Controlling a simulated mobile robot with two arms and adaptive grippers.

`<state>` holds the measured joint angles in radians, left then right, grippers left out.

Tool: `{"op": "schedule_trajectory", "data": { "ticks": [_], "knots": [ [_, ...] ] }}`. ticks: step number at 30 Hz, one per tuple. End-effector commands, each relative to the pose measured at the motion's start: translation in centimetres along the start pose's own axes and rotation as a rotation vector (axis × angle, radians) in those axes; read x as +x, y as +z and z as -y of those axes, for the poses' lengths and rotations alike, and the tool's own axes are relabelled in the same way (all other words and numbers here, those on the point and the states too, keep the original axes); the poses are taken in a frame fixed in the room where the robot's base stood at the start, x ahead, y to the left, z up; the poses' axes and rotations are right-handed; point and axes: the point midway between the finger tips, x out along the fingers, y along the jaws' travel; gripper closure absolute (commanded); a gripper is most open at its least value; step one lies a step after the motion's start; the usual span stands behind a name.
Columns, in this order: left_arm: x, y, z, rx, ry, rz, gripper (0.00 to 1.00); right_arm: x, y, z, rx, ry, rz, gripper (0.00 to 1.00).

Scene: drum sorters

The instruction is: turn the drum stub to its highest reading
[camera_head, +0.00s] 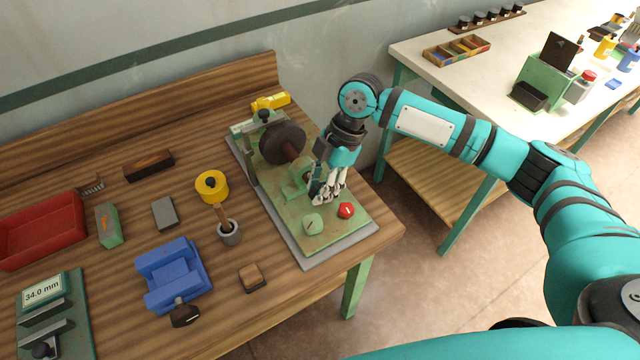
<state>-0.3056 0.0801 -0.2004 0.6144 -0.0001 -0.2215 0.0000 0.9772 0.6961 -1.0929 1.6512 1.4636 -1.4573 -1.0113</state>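A dark brown round drum (283,144) sits on a green bench machine (322,234) at the right of the wooden bench. A short brown shaft runs from the drum toward the lower right. My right gripper (328,192) hangs over the machine's near half, pointing down, beside the green block at the shaft's end. Its fingers are small and partly overlap the machine, so I cannot tell whether they are open, or whether they touch anything. My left gripper is not in view. A display (43,291) at the lower left reads 34.0 mm.
The wooden bench holds a blue vise (172,272), yellow round item (211,186), grey cup (230,233) and red tray (40,229). A white table (420,68) stands behind my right arm.

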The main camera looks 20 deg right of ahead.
Motion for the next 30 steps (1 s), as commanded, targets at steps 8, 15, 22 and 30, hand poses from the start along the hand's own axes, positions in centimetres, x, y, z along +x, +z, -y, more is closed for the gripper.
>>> {"op": "schedule_trajectory", "data": {
  "ticks": [8, 15, 22, 30],
  "knots": [
    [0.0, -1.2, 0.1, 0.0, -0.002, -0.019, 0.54, 0.0, 0.0, 0.0, 0.0, 0.0, 0.0, 1.0],
    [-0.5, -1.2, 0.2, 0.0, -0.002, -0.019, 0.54, -0.2, -0.1, 0.0, 0.0, 0.001, 0.016, 1.0],
    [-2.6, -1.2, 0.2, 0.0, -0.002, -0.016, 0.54, -0.5, -0.6, 0.0, -0.003, -0.001, 0.11, 1.0],
    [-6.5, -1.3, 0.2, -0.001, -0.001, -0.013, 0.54, -0.4, -1.1, 0.0, -0.004, -0.001, 0.328, 1.0]
  ]
}}
